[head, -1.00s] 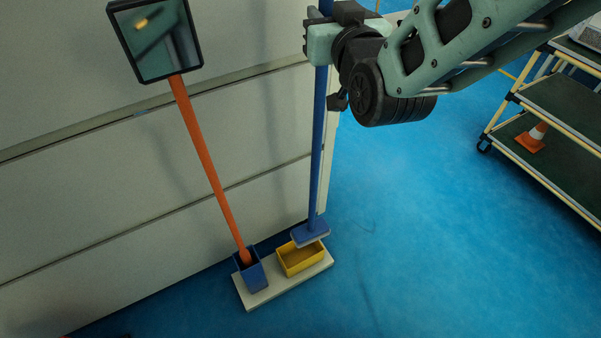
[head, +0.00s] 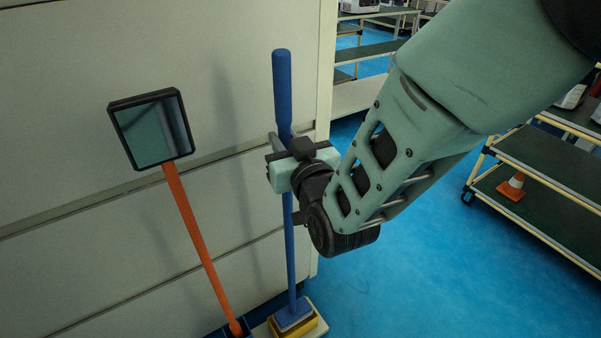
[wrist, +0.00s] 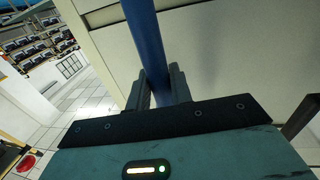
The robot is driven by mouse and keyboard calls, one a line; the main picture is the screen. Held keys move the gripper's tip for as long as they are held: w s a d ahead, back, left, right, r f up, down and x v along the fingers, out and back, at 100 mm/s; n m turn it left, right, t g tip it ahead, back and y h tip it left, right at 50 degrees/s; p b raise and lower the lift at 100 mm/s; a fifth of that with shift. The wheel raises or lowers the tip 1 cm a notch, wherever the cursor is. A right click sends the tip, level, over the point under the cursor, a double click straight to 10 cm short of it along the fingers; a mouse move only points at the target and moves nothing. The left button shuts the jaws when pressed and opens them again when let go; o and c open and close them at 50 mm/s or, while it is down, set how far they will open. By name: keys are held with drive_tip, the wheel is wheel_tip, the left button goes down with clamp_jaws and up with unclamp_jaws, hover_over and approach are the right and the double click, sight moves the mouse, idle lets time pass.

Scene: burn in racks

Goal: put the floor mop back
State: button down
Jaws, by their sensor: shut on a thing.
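The blue floor mop (head: 283,85) stands almost upright, its pole running down to a flat blue head (head: 294,314). My gripper (head: 280,168) is shut around the middle of the pole. In the wrist view the pole (wrist: 146,40) passes between both fingers of my gripper (wrist: 160,88). The mop head lies within the outline of a yellow open box (head: 318,325) on a pale base (head: 262,330). I cannot tell whether it rests on the box floor or hovers just above it.
An orange-handled tool with a square mirror (head: 153,128) leans in a blue holder (head: 222,332) beside the yellow box. A pale panelled wall (head: 60,120) stands close behind. A shelf cart with an orange cone (head: 512,187) is at right, with open blue floor between.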

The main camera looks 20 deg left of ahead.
wheel_tip(320, 180, down, 11)
drive_tip(key=shift+r, duration=0.15)
idle(0.4)
drive_tip(key=shift+f+b, duration=0.2)
drive_tip(key=shift+b, duration=0.2)
drive_tip(key=c, duration=1.3)
unclamp_jaws()
drive_tip(key=shift+o, duration=0.2)
drive_tip(key=shift+r, duration=0.1)
drive_tip(key=v, duration=1.2)
drive_tip(key=shift+r, duration=0.1)
